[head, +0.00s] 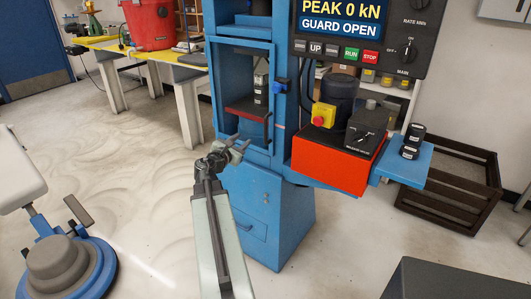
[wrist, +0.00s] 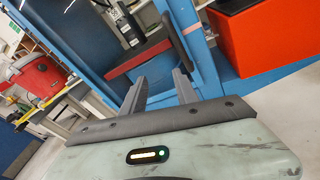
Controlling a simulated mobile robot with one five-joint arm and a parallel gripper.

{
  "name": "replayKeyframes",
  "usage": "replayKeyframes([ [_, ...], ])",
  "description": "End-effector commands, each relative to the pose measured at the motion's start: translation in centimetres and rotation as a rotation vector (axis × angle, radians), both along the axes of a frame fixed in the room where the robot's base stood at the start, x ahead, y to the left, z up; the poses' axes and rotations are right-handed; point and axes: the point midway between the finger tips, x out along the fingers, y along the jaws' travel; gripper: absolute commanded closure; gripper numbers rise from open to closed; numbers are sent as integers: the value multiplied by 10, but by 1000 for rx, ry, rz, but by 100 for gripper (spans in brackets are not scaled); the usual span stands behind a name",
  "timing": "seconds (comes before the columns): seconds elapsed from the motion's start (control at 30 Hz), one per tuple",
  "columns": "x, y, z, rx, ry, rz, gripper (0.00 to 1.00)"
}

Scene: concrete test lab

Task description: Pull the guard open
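The blue test machine (head: 262,195) stands ahead, its framed front opening facing me. The guard's dark upright handle (head: 267,128) is at the right side of this opening; it shows in the wrist view (wrist: 181,40) too. I cannot tell clearly where the guard panel itself lies. The display (head: 340,20) reads GUARD OPEN. My gripper (head: 239,141) is in front of the lower opening, left of and below the handle. In the wrist view my gripper (wrist: 158,88) has its two fingers apart with nothing between them. The handle is beyond the fingertips, apart from them.
Inside the opening a dark cylinder (head: 261,88) stands above a red-edged plate (head: 246,112). A red-orange box (head: 330,157) juts out at right, with a blue shelf (head: 403,166) beside it. A floor polisher (head: 67,267) stands at left. The floor between is clear.

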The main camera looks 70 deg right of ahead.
Motion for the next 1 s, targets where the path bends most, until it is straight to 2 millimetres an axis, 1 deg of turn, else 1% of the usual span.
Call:
replayKeyframes([
  [0.03,-23,-17,-12,-35,103,-4,64],
  [0.1,-42,-30,-7,-71,224,0,64],
  [0.2,-53,-38,-2,-93,308,5,64],
  [0.37,-54,-41,1,-95,321,6,64],
  [0.47,-53,-50,1,-95,319,5,64],
  [0.57,-54,-65,1,-94,318,3,64],
  [0.8,-57,-109,1,-94,316,4,64],
  [0.9,-57,-117,1,-94,316,5,64],
  [1.0,-58,-117,1,-94,316,5,64],
])
